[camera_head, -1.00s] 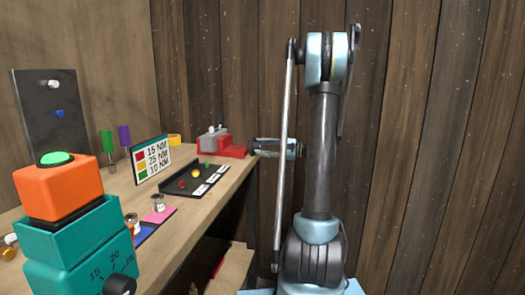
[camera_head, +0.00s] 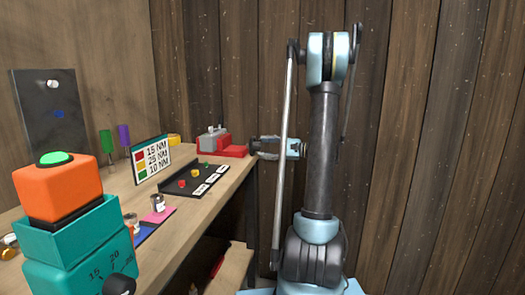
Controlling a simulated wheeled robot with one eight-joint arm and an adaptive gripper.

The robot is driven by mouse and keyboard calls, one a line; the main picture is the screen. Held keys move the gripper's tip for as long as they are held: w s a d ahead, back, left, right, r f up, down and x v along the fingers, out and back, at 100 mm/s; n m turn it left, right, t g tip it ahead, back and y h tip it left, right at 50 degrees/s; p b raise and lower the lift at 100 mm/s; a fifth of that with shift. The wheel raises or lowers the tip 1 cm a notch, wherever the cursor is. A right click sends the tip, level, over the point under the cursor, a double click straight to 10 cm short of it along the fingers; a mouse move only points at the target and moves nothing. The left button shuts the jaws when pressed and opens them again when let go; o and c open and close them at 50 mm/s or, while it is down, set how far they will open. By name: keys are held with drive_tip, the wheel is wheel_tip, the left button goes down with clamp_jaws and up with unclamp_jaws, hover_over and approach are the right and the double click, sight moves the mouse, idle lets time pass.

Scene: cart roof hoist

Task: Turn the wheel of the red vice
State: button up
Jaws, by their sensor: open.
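The red vice (camera_head: 234,151) stands at the far right end of the workbench, with a grey block-shaped part (camera_head: 208,143) on its left side. Its wheel cannot be made out clearly at this size. My gripper (camera_head: 255,147) is just right of the vice, pointing left towards it, beyond the bench edge. Its two fingers are spread apart with nothing between them. The fingertips are close to the red body; I cannot tell whether they touch it.
The wooden bench (camera_head: 215,205) carries a black tray (camera_head: 195,180) with coloured knobs, a torque sign (camera_head: 151,159), and a teal device with an orange box (camera_head: 58,192) in front. A dark panel (camera_head: 45,95) stands at the left. Plank walls close off the back.

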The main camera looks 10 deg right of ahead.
drive_tip(key=v, duration=1)
drive_tip(key=shift+d, duration=0.15)
drive_tip(key=s+a+f+n+g+h, duration=0.2)
drive_tip(key=s+a+h, duration=0.2)
drive_tip(key=s+a, duration=0.35)
drive_tip(key=s+a+f+n+g+h, duration=0.2)
drive_tip(key=s+a+f+n+h, duration=0.15)
drive_tip(key=s+a, duration=0.4)
drive_tip(key=s+d+f+n+h, duration=0.2)
drive_tip(key=s+d+f+h, duration=0.1)
drive_tip(key=s, duration=0.4)
drive_tip(key=s+d+f+n+h, duration=0.2)
drive_tip(key=s+d+f+h, duration=0.1)
drive_tip(key=s, duration=0.3)
drive_tip(key=s+d+f+n+h, duration=0.2)
drive_tip(key=s+d+f+h, duration=0.1)
drive_tip(key=s, duration=0.4)
drive_tip(key=shift+s+d+f, duration=0.25)
drive_tip(key=shift+s+f, duration=0.05)
drive_tip(key=shift+f, duration=0.45)
drive_tip(key=shift+n+h, duration=0.25)
drive_tip(key=shift+w+f, duration=0.2)
drive_tip(key=shift+w, duration=0.25)
